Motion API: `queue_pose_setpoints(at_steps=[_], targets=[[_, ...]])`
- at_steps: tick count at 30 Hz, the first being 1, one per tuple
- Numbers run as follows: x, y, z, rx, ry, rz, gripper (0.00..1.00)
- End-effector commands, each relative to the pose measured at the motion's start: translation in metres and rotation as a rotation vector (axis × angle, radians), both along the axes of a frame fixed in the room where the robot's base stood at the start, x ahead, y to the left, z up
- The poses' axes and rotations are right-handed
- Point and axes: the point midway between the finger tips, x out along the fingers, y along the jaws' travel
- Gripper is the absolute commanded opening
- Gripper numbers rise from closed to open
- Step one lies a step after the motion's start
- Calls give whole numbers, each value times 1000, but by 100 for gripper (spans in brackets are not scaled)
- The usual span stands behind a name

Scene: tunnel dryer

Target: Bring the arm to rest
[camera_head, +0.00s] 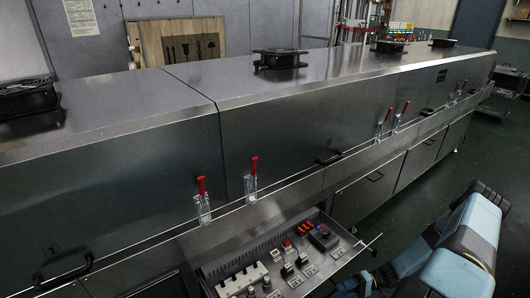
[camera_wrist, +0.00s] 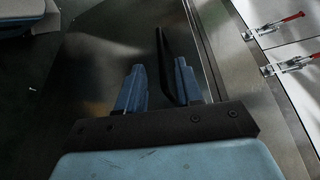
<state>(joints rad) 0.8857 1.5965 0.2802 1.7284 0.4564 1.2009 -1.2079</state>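My arm (camera_head: 465,245) shows at the right of the head view, blue and black, in front of the dryer's lower doors. My gripper (camera_wrist: 159,72) shows in the wrist view with its two blue fingers apart and nothing held. A black bar handle (camera_wrist: 164,60) lies between and beyond the fingers, nearer the right one; I cannot tell whether they touch. The handle is on a dark metal panel (camera_wrist: 105,50). The fingers cannot be made out clearly in the head view.
The long steel dryer (camera_head: 330,85) crosses the head view, with red-handled clamps (camera_head: 202,200) along its front. A control panel (camera_head: 285,265) with switches juts out at the bottom centre. Red-handled clamps (camera_wrist: 285,62) also show at the wrist view's right. Open green floor (camera_head: 495,150) lies at the right.

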Motion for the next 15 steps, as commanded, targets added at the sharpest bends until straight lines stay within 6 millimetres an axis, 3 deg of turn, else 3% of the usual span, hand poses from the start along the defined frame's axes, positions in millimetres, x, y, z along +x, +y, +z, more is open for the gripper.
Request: queue_pose_setpoints(at_steps=[6, 15], targets=[[-8, 34, -2, 1, 1, 2, 36], [-13, 60, -4, 0, 0, 1, 36]])
